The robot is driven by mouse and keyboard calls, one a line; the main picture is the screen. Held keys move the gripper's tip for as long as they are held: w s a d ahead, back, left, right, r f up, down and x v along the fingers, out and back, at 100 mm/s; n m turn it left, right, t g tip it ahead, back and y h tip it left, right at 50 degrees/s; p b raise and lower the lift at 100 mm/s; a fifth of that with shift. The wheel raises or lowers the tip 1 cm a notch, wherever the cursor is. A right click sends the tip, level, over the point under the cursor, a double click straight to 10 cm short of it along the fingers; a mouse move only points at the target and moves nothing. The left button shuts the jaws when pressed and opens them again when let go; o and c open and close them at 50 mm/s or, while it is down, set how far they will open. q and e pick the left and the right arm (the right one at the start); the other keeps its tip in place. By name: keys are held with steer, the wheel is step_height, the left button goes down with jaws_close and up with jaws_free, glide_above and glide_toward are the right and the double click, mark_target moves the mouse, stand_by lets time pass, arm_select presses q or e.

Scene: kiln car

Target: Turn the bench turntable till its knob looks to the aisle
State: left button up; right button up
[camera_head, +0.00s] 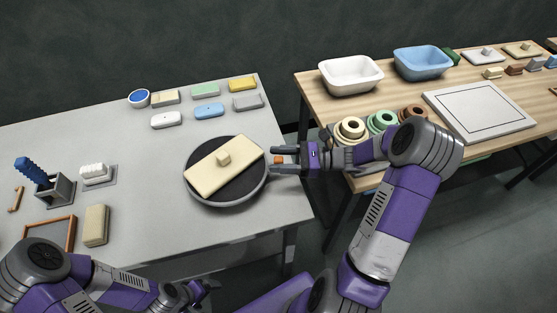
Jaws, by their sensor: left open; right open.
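The bench turntable (204,190) is a round dark disc with a grey rim on the grey bench. A small orange knob (279,159) is at the turntable's right side. My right gripper (281,161) is open at that side, with its fingers pointing left on either side of the knob; I cannot tell if they touch it. My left gripper (203,288) is open and empty, low in front of the bench's front edge.
On the grey bench (145,235), several coloured blocks lie behind the turntable, and a brush holder (55,188) and framed tray stand at left. A wooden table (400,97) with a white basin (350,75) and blue basin (422,62) is at right, past a gap.

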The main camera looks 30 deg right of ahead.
steer(key=shift+w+a, duration=0.15)
steer(key=shift+a, duration=0.1)
jaws_close()
steer(key=shift+a, duration=0.1)
stand_by(0.3)
